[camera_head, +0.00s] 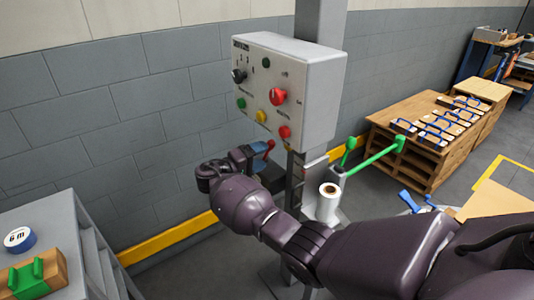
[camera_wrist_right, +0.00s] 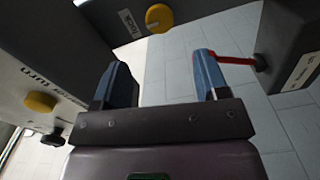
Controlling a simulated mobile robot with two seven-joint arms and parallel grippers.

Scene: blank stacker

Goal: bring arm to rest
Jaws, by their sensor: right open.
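My right arm comes in from the lower right of the head view. Its dark purple wrist is bent below the control box (camera_head: 310,85). My right gripper (camera_head: 247,156) has blue fingers and is beneath the box, beside a red lever (camera_head: 269,147). In the right wrist view the gripper (camera_wrist_right: 163,80) is open, with nothing between its fingers. The red lever (camera_wrist_right: 235,60) runs from a dark housing to close beside the right-hand finger; whether they touch I cannot tell. My left gripper is not in view.
The box's front carries a red knob (camera_head: 278,96) and several buttons. A yellow knob (camera_wrist_right: 159,18) and another yellow knob (camera_wrist_right: 40,102) are near the gripper in the wrist view. A grey cabinet (camera_head: 75,235) is left.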

